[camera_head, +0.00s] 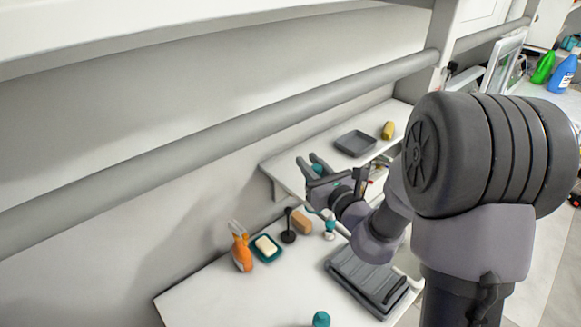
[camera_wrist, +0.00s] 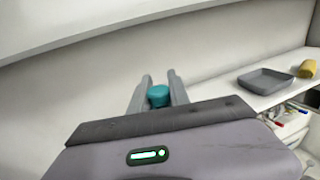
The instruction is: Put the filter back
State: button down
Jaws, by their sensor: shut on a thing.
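My gripper (camera_head: 316,169) is raised in front of the wall, above the gap between the near counter and the farther shelf. Its jaws are shut on a small teal round thing (camera_head: 319,170), which also shows between the two fingers in the wrist view (camera_wrist: 158,95). It may be the filter; I cannot tell for sure. The lower part of it is hidden by the gripper body in the wrist view. A similar teal thing (camera_head: 321,319) stands at the front edge of the near counter in the head view.
The near counter (camera_head: 200,297) holds an orange spray bottle (camera_head: 241,250), a teal soap dish (camera_head: 277,255), a black stand (camera_head: 289,232), a brown block (camera_head: 301,222) and a grey rack (camera_head: 366,280). The farther shelf bears a grey tray (camera_head: 355,143) and a yellow roll (camera_head: 388,130).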

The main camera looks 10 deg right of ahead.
jog(key=w+f+b, duration=0.1)
jog(key=w+f, duration=0.1)
jog(key=w, duration=0.6)
jog(key=w+d+f, duration=0.1)
jog(key=w+f, duration=0.1)
jog(key=w, duration=0.5)
jog(key=shift+w+f+b, duration=0.3)
jog(key=shift+w+b, duration=0.05)
jog(key=shift+w, duration=0.05)
jog(key=c, duration=1.2)
grip_release()
jog(key=shift+d, duration=0.1)
jog(key=shift+c, duration=0.2)
